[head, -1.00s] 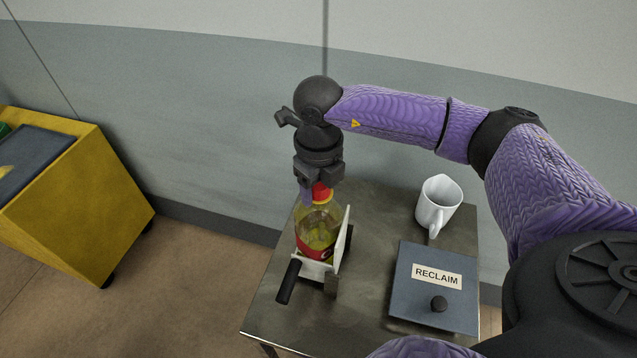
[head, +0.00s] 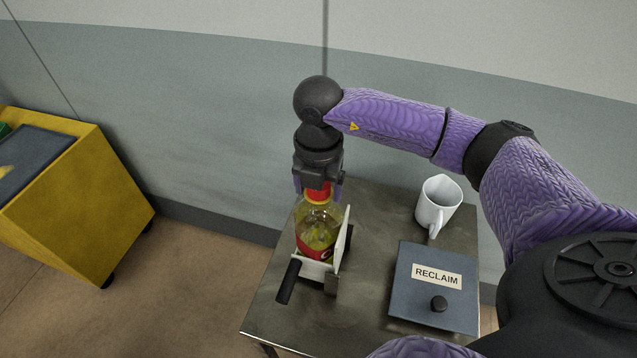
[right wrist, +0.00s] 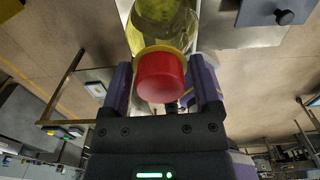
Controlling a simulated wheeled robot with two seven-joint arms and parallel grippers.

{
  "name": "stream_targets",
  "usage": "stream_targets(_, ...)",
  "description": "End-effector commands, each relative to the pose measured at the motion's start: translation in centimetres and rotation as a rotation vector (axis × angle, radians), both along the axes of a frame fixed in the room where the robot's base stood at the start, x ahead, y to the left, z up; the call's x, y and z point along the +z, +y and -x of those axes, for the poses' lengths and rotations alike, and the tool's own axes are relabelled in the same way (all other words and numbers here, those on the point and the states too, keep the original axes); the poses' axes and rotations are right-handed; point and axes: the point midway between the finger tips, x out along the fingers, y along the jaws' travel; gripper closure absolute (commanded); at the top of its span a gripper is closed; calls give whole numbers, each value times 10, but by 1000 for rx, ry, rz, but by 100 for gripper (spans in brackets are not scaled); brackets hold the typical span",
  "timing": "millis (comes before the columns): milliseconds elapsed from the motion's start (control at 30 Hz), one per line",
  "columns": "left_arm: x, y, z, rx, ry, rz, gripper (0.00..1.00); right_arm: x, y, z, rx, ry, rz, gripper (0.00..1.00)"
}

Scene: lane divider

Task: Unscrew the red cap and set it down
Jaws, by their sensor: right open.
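The red cap (head: 318,190) sits on top of the bottle (head: 318,222), which stands upright in a white holder with a black handle (head: 288,281). The bottle is clear with yellow-green contents and a red label. My right gripper (head: 319,187) points down over the cap, with a purple finger on each side of it. In the right wrist view the red cap (right wrist: 161,77) lies between the two open fingers, with a gap visible at the sides. A yellow ring shows under the cap. My left gripper is not in view.
The metal table (head: 372,213) also bears a white mug (head: 438,204) and a blue-grey panel labelled RECLAIM (head: 420,297) with a black knob. A yellow bin (head: 95,210) stands on the floor at left. Bare tabletop lies between holder and panel.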

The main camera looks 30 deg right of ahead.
Motion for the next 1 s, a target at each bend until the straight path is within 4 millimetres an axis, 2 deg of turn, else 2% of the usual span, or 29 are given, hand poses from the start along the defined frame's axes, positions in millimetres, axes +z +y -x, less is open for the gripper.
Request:
stream_targets(200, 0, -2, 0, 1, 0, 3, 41, 0, 0, 0, -22, 0, 0, 22)
stream_targets(500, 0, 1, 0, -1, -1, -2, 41, 0, 0, 0, -20, 0, 0, 86)
stream_targets(567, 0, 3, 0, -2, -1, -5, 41, 0, 0, 0, 6, 0, 0, 90)
stream_targets(633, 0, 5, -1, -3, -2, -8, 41, 1, 0, 0, 145, -1, 1, 90)
stream_targets(800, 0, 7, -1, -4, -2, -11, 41, 1, 0, 0, 673, 1, 0, 90)
stream_targets(900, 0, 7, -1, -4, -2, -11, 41, 2, 0, 0, 912, 0, 0, 90)
stream_targets(1000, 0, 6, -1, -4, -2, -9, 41, 2, 0, 0, 1021, 0, 0, 90)
